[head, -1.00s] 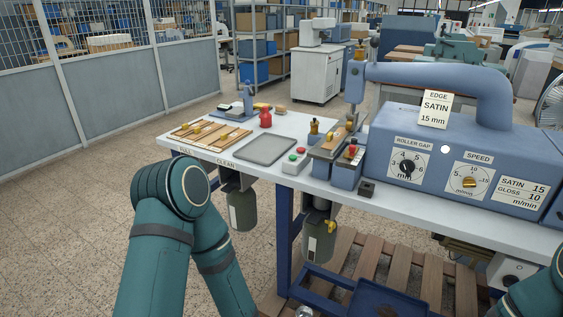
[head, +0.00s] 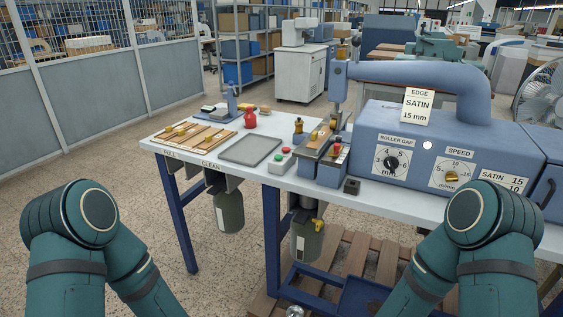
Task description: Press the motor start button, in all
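A small grey control box (head: 275,168) sits on the white bench, between the grey tray and the blue machine. It carries a green button (head: 278,158) at the front and a red button (head: 285,149) behind it. I cannot read any label on the buttons. My two green arms show at the lower left and lower right, bent at the joints in front of the bench. Neither gripper is in view, so I cannot see what they hold or touch.
The blue machine (head: 460,135) has ROLLER GAP and SPEED dials and an EDGE SATIN 15 mm card (head: 416,106). A wooden pallet (head: 350,255) is below.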

